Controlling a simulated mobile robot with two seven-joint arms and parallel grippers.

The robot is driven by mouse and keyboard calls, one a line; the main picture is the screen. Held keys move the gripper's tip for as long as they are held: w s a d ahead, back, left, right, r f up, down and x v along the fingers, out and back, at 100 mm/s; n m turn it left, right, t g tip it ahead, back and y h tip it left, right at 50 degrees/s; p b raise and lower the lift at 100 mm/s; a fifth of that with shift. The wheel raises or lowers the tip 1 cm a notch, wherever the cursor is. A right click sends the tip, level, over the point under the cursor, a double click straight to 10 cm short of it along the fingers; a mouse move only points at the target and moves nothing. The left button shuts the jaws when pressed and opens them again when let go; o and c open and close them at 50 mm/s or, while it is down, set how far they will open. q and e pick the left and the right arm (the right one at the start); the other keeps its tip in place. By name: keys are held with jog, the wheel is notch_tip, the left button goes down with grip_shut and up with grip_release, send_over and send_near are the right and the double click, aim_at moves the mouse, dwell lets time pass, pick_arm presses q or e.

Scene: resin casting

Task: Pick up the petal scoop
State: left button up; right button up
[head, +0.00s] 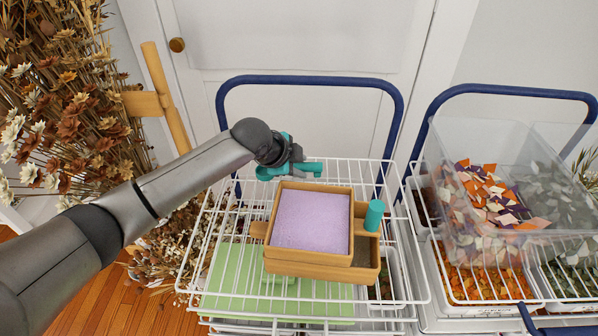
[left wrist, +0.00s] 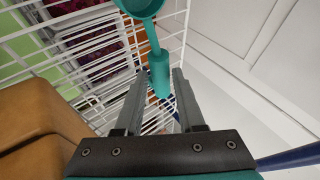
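The teal petal scoop (head: 266,173) lies on the white wire rack at its back left, with its round bowl to the left and its handle to the right. In the left wrist view the scoop's handle (left wrist: 159,76) shows between and just past the two grey fingers, with its bowl at the top edge, partly cut off. My left gripper (head: 297,163) is at the handle, and it also shows in the left wrist view (left wrist: 160,82) with its fingers apart. A gap shows on each side of the handle, so no grip is seen. My right gripper is not in view.
A wooden box of lilac material (head: 312,220) and a teal cylinder (head: 375,215) stand on the wire rack (head: 205,245), close in front of the scoop. A blue cart handle (head: 310,80) rises behind. A clear bin (head: 450,145) of petals stands right.

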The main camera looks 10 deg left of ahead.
pick_arm(q)
jog(key=shift+w+d+f, duration=0.15)
jog(key=shift+w+f, duration=0.25)
grip_shut()
